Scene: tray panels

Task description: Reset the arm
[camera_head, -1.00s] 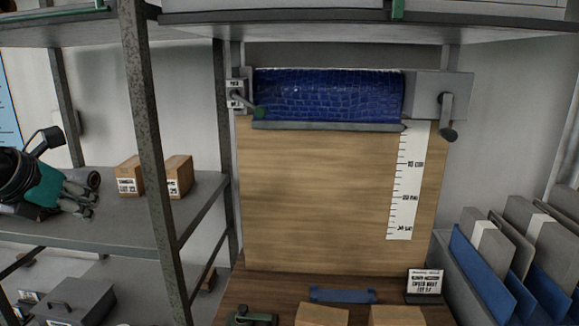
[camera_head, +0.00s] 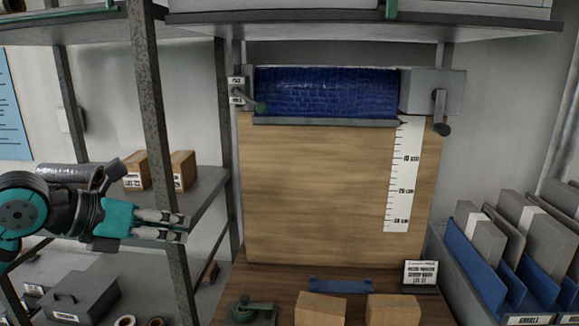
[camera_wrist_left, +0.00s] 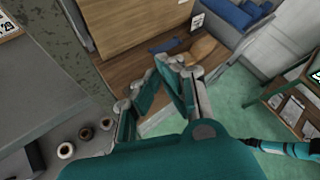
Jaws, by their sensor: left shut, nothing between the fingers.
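My left gripper (camera_head: 186,226) comes in from the left in the head view, in front of the left shelf unit's post. It is level and its fingers point right. It is shut with nothing between the fingers. In the left wrist view its fingers (camera_wrist_left: 160,85) show over the brown bench and the floor. My right gripper does not show in the head view.
A blue roll (camera_head: 326,92) hangs above a wooden board (camera_head: 310,190) with a white scale strip (camera_head: 404,180). Metal shelves (camera_head: 215,185) with small boxes (camera_head: 182,170) stand left. Blue and grey panels (camera_head: 475,255) stand in a rack on the right.

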